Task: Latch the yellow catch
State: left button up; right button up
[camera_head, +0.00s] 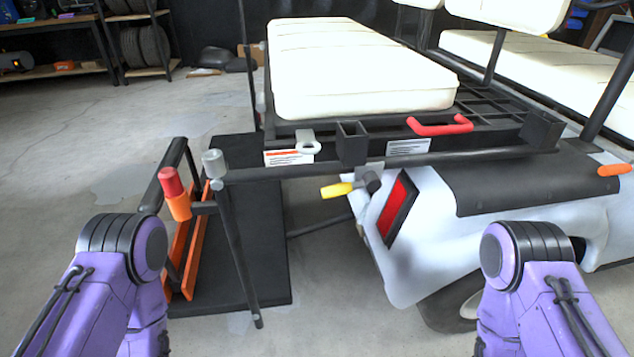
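The yellow catch (337,190) is a short yellow grip on a dark pivot (368,183). It sits at the cart's rear corner, below the dark rear frame rail and left of the red tail light (397,208). Its grip lies nearly level and points left. I cannot tell whether it touches a mating part. Both of my purple arms show at the bottom left and bottom right, but only their upper links are in view. Neither gripper is in view, and no part of my arms touches the catch.
A red handle (440,126) sits on the rear frame below the cream seat (350,70). An orange handle (614,170) is at the right edge. A red-and-orange grip (174,194) and a dark upright post (235,250) stand at left by a black platform (262,240).

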aim_at(370, 180)
jog(key=u, duration=0.85)
jog(key=k, duration=0.95)
jog(key=z, duration=1.05)
jog(key=i, duration=0.5)
